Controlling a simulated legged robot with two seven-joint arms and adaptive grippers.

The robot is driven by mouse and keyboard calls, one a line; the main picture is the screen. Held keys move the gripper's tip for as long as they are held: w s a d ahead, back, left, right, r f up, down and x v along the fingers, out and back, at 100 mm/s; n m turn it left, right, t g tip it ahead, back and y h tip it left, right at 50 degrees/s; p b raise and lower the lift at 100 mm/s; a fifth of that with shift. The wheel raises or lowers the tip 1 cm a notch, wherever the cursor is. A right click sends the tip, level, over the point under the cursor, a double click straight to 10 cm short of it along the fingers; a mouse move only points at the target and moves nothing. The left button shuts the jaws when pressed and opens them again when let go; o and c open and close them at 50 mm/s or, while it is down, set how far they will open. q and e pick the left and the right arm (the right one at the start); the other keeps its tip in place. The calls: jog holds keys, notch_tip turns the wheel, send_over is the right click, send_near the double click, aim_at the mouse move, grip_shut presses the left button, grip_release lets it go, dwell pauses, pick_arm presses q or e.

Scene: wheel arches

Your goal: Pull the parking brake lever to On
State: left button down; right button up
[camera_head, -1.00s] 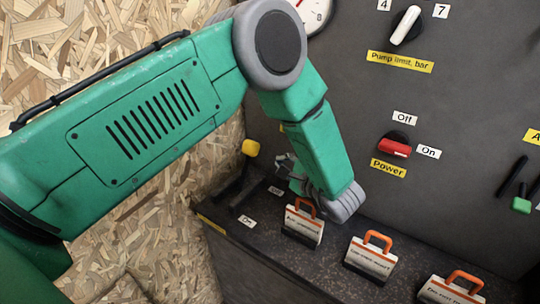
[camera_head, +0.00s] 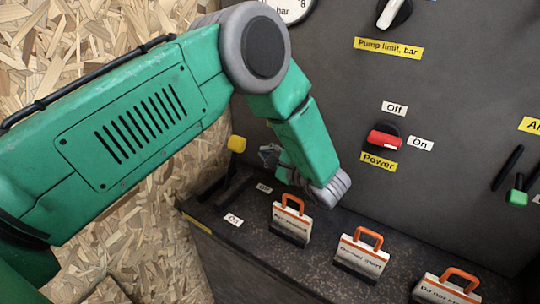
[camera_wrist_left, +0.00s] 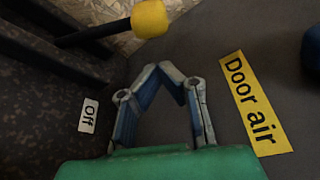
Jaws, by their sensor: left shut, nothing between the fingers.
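A lever with a yellow knob (camera_head: 236,144) rises from a slot at the left end of the dark ledge, with an "On" label (camera_head: 233,220) near the slot's front end and an "Off" label (camera_head: 264,188) farther back. In the left wrist view the yellow knob (camera_wrist_left: 150,18) tops a black rod at the upper left, beyond the fingertips. My left gripper (camera_head: 268,154) is shut and empty, just right of the knob and apart from it. Its fingertips meet in the left wrist view (camera_wrist_left: 170,72). My right gripper is not in view.
Padlock-shaped tags with orange handles (camera_head: 290,222) stand along the ledge. The dark panel behind carries a red Power switch (camera_head: 384,138) and a green-tipped toggle (camera_head: 517,197). A "Door air" label (camera_wrist_left: 254,102) lies right of the gripper. A chipboard wall (camera_head: 130,250) bounds the left.

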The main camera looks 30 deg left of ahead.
aim_at(233, 163)
pick_arm(q)
jog(key=x, duration=0.6)
jog(key=shift+a, duration=0.3)
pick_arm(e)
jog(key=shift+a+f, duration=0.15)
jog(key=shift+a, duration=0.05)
pick_arm(q)
jog(key=shift+d+r, duration=0.1)
jog(key=shift+d, duration=0.15)
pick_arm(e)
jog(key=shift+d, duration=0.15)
